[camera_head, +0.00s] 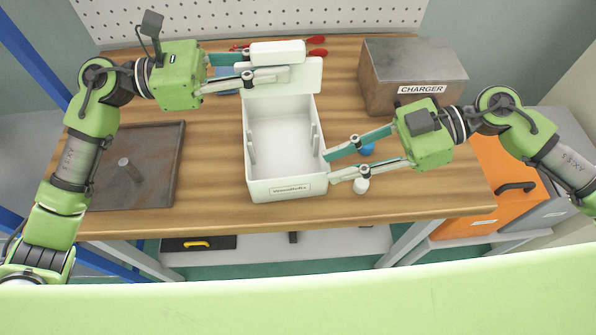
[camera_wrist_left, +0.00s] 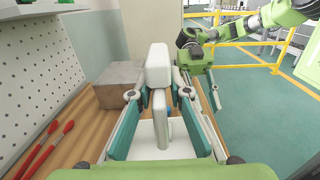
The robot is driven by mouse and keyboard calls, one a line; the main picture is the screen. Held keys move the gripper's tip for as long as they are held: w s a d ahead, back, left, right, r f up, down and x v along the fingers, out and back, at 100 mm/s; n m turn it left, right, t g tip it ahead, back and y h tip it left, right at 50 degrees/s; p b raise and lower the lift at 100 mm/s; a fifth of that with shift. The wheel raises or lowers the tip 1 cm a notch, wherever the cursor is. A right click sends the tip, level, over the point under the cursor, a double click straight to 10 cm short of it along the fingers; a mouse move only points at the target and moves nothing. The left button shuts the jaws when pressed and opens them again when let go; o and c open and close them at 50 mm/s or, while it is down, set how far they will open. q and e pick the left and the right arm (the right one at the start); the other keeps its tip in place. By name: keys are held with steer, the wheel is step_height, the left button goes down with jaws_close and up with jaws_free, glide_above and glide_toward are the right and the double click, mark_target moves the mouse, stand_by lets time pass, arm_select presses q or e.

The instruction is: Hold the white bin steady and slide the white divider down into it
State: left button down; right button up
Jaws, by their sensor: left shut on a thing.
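The white bin (camera_head: 286,190) stands upright on the wooden table, open at the top, with short upright ribs on its inner side walls. The white divider (camera_head: 308,76) is above the bin's far end; its thick top bar also shows in the left wrist view (camera_wrist_left: 158,65). My left gripper (camera_head: 287,73) is shut on the divider, with one finger on each side in the left wrist view (camera_wrist_left: 160,96). My right gripper (camera_head: 329,167) is open, its fingertips apart at the bin's right wall near the front corner. Whether they touch the wall is unclear.
A grey metal charger box (camera_head: 410,75) stands at the back right. A dark square tray (camera_head: 155,190) lies on the left. A blue ball (camera_head: 367,149) and a small white round thing (camera_head: 361,186) are by my right fingers. Red-handled tools (camera_head: 317,40) lie behind the divider.

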glide_above(290, 198)
step_height(290, 198, down, 4)
steer(key=shift+w+r, duration=0.1)
steer(key=shift+r, duration=0.05)
jaws_close()
